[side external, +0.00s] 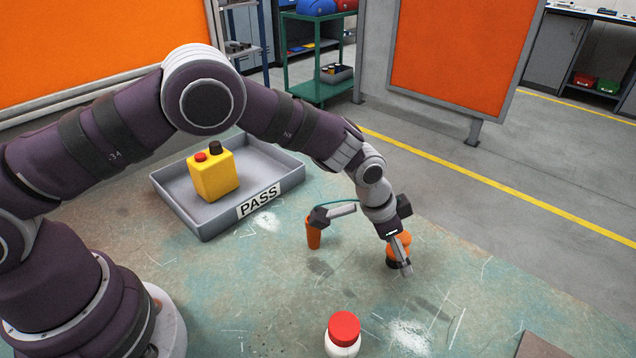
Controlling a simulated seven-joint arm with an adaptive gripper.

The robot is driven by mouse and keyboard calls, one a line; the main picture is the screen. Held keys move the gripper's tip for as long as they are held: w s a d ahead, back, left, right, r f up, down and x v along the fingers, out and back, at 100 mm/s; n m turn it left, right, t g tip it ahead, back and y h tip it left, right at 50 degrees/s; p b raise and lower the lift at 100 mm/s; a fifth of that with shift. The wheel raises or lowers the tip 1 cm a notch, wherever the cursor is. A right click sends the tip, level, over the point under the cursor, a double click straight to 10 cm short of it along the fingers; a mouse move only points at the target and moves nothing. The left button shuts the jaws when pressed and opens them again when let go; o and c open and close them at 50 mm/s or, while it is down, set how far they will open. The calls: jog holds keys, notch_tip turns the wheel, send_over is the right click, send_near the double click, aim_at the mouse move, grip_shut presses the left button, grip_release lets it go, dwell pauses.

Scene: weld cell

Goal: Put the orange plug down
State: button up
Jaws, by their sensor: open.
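The orange plug (398,246) is a rounded orange piece with a dark lower end, at the right part of the worn green table (270,290). It seems to rest on the table top. My gripper (403,262) reaches down over it, and its jaws are open. A grey finger crosses in front of the plug and hides part of it. I cannot tell from this view whether the fingers still touch the plug.
A grey tray (186,218) marked PASS holds a yellow box (214,176) with red and dark buttons. An orange-handled tool (313,234) stands left of my gripper. A red-capped white bottle (342,336) stands at the front. The table between them is mostly clear.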

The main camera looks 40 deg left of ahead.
jog(key=s+a+r+n, duration=0.1)
jog(key=s+a+r, duration=0.25)
jog(key=r, duration=0.45)
jog(key=s+a+r+n, duration=0.1)
jog(key=s+a+r, duration=0.25)
jog(key=r, duration=0.45)
jog(key=s+a+r+n+t+y, duration=0.1)
jog(key=s+a+r+n, duration=0.1)
jog(key=s+a, duration=0.3)
jog(key=s+a+r+n+y, duration=0.1)
jog(key=s+a+r+n, duration=0.1)
jog(key=s+a, duration=0.3)
jog(key=s+n, duration=0.1)
jog(key=s, duration=0.2)
jog(key=shift+a+t+y, duration=0.2)
jog(key=shift+t+y, duration=0.2)
jog(key=shift+r, duration=0.1)
